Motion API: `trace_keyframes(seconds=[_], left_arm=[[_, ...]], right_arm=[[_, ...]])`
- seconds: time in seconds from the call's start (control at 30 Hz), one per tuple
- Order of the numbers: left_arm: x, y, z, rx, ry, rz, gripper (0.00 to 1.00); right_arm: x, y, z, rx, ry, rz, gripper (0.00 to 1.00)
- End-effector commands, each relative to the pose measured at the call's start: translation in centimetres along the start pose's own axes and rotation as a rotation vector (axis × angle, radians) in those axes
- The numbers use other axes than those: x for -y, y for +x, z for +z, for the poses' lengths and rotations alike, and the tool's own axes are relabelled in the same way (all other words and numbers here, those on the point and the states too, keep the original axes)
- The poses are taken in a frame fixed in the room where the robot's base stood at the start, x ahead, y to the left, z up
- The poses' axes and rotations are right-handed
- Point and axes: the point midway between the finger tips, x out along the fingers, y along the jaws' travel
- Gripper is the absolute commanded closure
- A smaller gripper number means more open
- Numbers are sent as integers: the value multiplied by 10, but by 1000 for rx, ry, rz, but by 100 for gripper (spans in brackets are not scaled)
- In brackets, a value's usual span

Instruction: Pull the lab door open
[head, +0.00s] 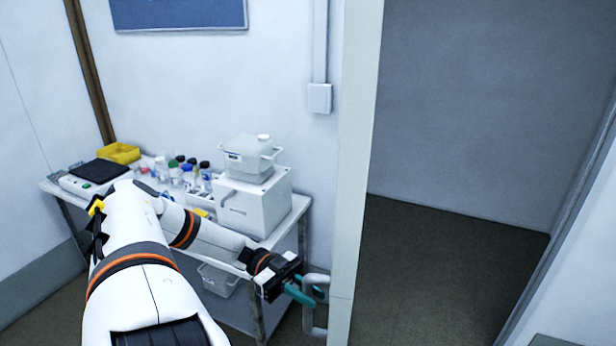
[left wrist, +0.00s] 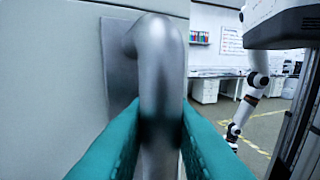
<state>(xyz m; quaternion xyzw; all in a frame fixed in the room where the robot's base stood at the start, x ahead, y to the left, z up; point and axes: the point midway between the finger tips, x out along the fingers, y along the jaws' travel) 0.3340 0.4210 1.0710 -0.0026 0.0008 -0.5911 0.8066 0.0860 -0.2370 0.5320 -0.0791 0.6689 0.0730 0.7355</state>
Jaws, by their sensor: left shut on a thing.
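The lab door (head: 356,180) shows edge-on in the head view, a pale upright slab with a doorway beside it. Its metal handle (head: 310,318) is a bent bar low on the door's left face. My left gripper (head: 305,293) is at the handle, its teal fingers shut around the bar. In the left wrist view the handle (left wrist: 160,70) stands upright between the two teal fingers, in front of a metal plate on the door (left wrist: 45,80). The fingertips are partly hidden by the bar. My right gripper is in neither view.
A lab cart (head: 300,206) with a white box (head: 254,205), bottles, a yellow tray (head: 119,152) and a scale stands left of the door, close behind my left arm. The doorway floor (head: 430,270) is clear. The left wrist view shows white benches (left wrist: 208,88) beyond.

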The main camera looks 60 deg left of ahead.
Motion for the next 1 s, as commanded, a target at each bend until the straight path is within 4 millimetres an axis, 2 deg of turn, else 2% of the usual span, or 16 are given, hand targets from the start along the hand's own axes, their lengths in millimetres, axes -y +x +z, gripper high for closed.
trace_keyframes(seconds=[0.03, 0.13, 0.4, 0.53, 1.0], left_arm=[[0, 0, -2, -6, -1, 1, 77], [0, 0, -1, -5, -1, 1, 61], [0, -1, 0, -3, 1, 1, 61], [-1, -10, -2, -6, 0, 2, 61], [-1, -100, -4, -7, 1, 3, 61]], right_arm=[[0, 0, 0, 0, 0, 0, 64], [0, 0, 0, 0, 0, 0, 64], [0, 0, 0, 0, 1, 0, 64], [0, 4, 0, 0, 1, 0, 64], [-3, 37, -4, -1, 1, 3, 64]])
